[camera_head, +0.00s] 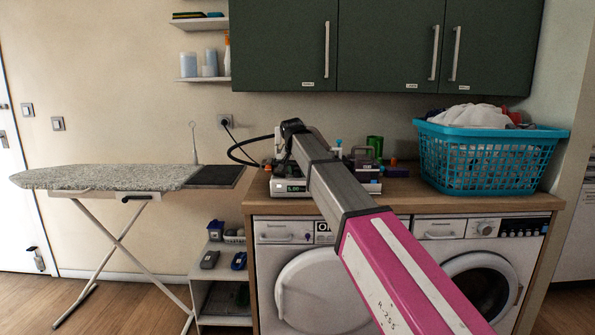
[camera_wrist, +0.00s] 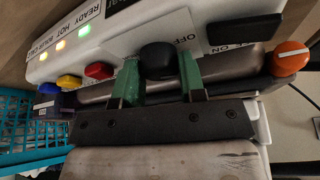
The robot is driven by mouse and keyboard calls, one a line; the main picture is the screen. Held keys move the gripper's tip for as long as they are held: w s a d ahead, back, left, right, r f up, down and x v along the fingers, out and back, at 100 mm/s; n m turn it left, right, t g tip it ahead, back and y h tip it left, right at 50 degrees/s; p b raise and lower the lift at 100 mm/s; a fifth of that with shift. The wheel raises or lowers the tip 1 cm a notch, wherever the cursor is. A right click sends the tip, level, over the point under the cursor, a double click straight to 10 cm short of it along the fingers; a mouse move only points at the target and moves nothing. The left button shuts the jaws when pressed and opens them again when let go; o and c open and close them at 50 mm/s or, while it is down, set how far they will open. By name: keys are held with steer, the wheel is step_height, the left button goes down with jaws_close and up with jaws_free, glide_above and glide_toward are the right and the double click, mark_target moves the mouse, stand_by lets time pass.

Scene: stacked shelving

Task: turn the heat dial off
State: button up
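The heat dial is a round black knob (camera_wrist: 158,60) on a white panel, in the upper middle of the wrist view. Printed words "OFF" and "ON" show beside it; its pointer mark cannot be made out. My gripper (camera_wrist: 159,70) has green fingers, one on each side of the knob, apart by about its width. Whether they press on it or only stand around it, I cannot tell. In the camera_head view the white device (camera_head: 290,188) stands on the wooden counter, and my arm hides most of its middle and my gripper.
Yellow (camera_wrist: 69,82), red (camera_wrist: 99,71) and blue (camera_wrist: 48,88) buttons lie left of the dial, with lit lamps (camera_wrist: 60,45) above. An orange knob (camera_wrist: 291,58) is at right. A turquoise laundry basket (camera_head: 490,160) stands right on the counter; green cabinets (camera_head: 390,45) hang above.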

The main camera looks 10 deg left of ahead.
steer(key=shift+n, duration=0.3)
steer(key=n+y, duration=0.1)
steer(key=n, duration=0.2)
steer(key=shift+d+y, duration=0.1)
steer(key=shift+y, duration=0.2)
steer(key=shift+n+g+y, duration=0.4)
steer(key=shift+n+y, duration=0.3)
steer(key=shift+n, duration=1.3)
steer(key=o, duration=0.9)
